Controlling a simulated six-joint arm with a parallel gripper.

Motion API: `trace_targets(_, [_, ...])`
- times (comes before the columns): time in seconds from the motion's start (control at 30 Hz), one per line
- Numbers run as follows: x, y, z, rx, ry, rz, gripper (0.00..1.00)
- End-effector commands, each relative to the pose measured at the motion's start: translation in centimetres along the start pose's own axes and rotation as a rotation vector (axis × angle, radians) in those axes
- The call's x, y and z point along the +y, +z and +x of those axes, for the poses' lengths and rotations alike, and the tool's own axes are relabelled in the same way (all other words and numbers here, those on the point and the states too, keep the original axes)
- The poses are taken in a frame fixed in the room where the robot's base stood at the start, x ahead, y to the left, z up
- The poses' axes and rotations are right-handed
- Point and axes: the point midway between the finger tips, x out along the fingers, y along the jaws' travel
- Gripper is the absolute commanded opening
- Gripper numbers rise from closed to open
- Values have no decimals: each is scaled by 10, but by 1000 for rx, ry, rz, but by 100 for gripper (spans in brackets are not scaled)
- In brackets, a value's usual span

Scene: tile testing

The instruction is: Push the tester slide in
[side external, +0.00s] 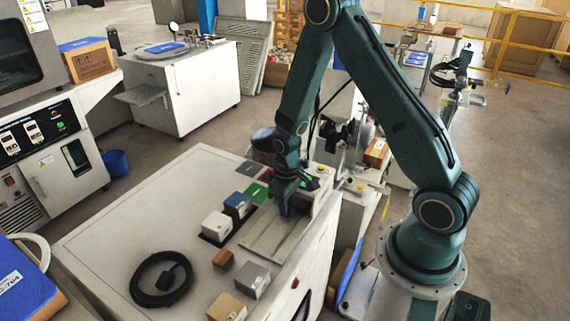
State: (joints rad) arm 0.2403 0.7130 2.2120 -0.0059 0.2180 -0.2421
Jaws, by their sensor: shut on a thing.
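The tester (322,192) is a pale box with a small green light at the right edge of the white bench. A flat grey plate with rails (262,241) extends from it toward the front; this looks like the bed of the tester slide. My gripper (286,211) points down over the far part of this plate, close beside the tester. It is shut on a small part there, which looks like the tester slide; the fingers mostly hide it, so how far in the slide sits cannot be told.
Left of the plate are a white block (217,226), a dark blue block (238,206) and a green pad (256,192). In front are a brown block (223,260), a grey block (253,282), a tan block (227,307) and a black cable coil (143,290). The bench's left is clear.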

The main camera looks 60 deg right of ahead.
Motion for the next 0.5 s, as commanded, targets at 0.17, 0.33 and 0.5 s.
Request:
trace_targets(0.17, [5, 0, 0, 1, 12, 7, 7])
trace_targets(0.33, [5, 0, 0, 1, 12, 8, 35])
trace_targets(0.5, [5, 0, -1, 2, 12, 8, 35])
